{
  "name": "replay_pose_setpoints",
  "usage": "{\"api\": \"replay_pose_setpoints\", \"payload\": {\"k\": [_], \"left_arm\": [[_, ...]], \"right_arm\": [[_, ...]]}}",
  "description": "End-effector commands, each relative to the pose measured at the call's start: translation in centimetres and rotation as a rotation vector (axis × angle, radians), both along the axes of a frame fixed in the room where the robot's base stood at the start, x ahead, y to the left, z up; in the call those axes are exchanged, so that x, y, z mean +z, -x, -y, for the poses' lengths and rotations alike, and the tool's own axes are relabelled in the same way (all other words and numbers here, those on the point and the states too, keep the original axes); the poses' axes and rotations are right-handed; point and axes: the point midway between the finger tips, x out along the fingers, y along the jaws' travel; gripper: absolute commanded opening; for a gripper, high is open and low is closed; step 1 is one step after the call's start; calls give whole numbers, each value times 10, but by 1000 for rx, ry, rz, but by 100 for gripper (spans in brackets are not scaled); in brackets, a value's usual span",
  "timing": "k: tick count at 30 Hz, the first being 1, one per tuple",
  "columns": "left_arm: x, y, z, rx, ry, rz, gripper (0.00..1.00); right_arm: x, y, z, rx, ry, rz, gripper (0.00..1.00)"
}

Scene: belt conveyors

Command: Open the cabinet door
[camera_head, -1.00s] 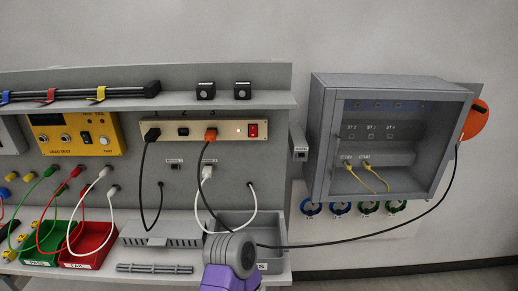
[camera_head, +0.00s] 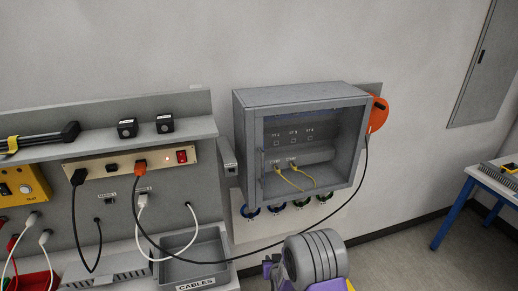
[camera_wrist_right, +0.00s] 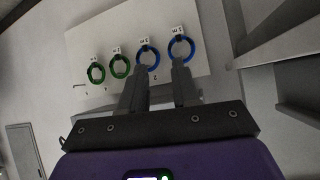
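A grey wall cabinet (camera_head: 300,96) with a window-like front hangs in the middle of the head view. Yellow cables and labelled sockets show inside it; I cannot tell for sure whether its front is a shut clear door. A flat grey panel door (camera_head: 485,65) with a small dark handle is on the wall at the far right and looks shut. My right gripper (camera_wrist_right: 161,69) is open and empty in the right wrist view, its fingers apart, in front of the board of rings. My right arm shows at the bottom of the head view. My left gripper is not in view.
Blue and green rings (camera_wrist_right: 148,55) hang on a white board under the cabinet. A black cable (camera_head: 347,207) runs from the orange reel (camera_head: 378,113) to the bench. A grey bin (camera_head: 194,275) stands on the bench. A blue-legged table (camera_head: 454,212) is at right.

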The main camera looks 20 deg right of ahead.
Motion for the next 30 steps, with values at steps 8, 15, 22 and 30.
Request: {"api": "replay_pose_setpoints", "payload": {"k": [8,15,22,30], "left_arm": [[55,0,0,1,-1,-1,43],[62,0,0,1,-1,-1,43],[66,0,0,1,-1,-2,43],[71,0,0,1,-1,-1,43]], "right_arm": [[243,-94,-4,-5,134,510,31],[298,-108,-6,-9,158,630,31],[297,-135,-1,-10,159,628,31],[297,-167,4,-10,158,628,31]]}}
